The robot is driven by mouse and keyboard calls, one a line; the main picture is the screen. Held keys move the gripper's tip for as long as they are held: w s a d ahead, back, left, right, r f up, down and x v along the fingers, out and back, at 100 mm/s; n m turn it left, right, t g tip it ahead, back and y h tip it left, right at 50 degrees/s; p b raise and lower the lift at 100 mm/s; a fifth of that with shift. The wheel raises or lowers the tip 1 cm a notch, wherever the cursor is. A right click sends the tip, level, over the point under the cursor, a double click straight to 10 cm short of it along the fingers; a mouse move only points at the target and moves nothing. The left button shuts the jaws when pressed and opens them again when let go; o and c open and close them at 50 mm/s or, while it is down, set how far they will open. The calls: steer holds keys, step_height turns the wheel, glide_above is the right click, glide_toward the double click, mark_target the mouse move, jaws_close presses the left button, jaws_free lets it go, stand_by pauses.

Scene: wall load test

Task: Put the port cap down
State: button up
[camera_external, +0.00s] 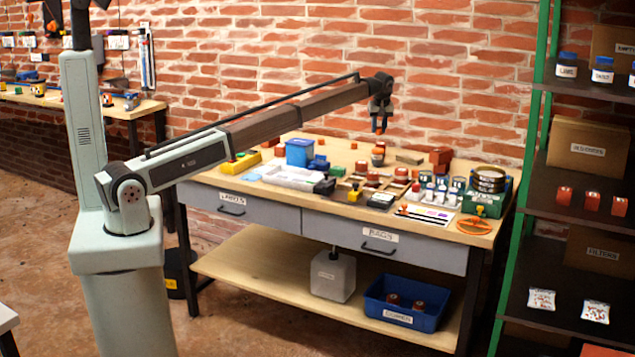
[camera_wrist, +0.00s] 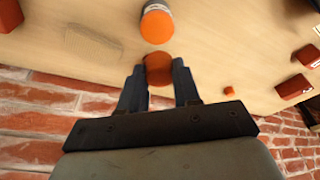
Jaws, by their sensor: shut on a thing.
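My gripper (camera_external: 380,122) is in the air above the back part of the workbench, near the brick wall. In the wrist view my gripper (camera_wrist: 159,75) is shut on an orange-red round cap (camera_wrist: 159,68), which I take to be the port cap. The cap sits between the two dark fingertips and appears clear of the bench top. In the external view the cap is small and hard to make out at the fingertips. The wooden bench top (camera_wrist: 215,60) shows beneath and beyond it.
An orange-topped cylinder (camera_wrist: 157,25) stands just beyond the cap. Red blocks (camera_wrist: 294,86) and a small orange cube (camera_wrist: 229,90) lie to the right. A flat grey piece (camera_external: 409,158) lies near the wall. The bench front is crowded, with a blue bin (camera_external: 299,152) at left.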

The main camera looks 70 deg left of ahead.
mark_target(378, 149)
steer(key=shift+f, duration=3.05)
steer(key=shift+f, duration=0.1)
steer(key=o, duration=1)
steer(key=v, duration=1.2)
steer(key=shift+d, duration=0.1)
